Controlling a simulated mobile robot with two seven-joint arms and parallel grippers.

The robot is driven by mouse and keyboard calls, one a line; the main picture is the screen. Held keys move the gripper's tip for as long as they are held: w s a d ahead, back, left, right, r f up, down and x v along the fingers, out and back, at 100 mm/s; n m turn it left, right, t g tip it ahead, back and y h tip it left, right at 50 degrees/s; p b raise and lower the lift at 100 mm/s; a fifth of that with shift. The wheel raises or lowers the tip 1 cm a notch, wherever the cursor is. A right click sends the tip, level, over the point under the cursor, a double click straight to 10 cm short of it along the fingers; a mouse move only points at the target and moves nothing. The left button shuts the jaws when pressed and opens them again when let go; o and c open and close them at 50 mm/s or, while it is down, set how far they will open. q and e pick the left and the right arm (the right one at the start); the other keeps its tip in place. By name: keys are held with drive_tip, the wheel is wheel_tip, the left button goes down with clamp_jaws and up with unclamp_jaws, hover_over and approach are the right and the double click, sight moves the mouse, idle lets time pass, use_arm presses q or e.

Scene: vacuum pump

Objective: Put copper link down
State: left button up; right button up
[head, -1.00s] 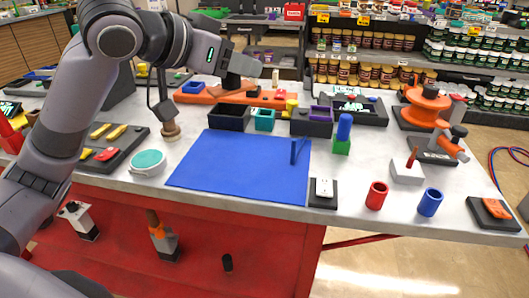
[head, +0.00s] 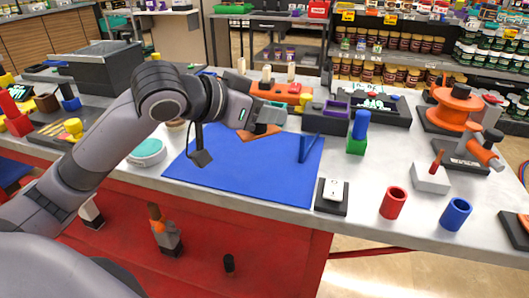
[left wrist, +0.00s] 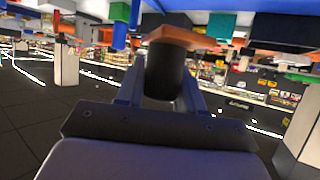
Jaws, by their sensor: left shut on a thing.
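The copper link (head: 259,134) is a flat copper-brown piece under my left gripper (head: 264,124). It hangs over the far part of the blue mat (head: 240,180), and I cannot tell whether it touches the mat. In the left wrist view my left gripper (left wrist: 164,88) is shut on a dark cylindrical grip that joins the copper link (left wrist: 187,37). My right gripper is not in view.
A blue upright bracket (head: 309,147) stands on the mat's right side. A green block with a blue cylinder (head: 360,125) and a white switch on a black base (head: 333,195) lie to the right. The front of the mat is clear.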

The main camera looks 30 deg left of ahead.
sight(265, 128)
use_arm(q)
wheel_tip(265, 128, down, 4)
drive_tip(key=shift+r+b, duration=0.15)
drive_tip(key=shift+b, duration=0.2)
drive_tip(key=shift+f+b, duration=0.6)
drive_tip(key=shift+f, duration=1.4)
drive_tip(key=shift+r, duration=0.1)
drive_tip(key=o, duration=1.1)
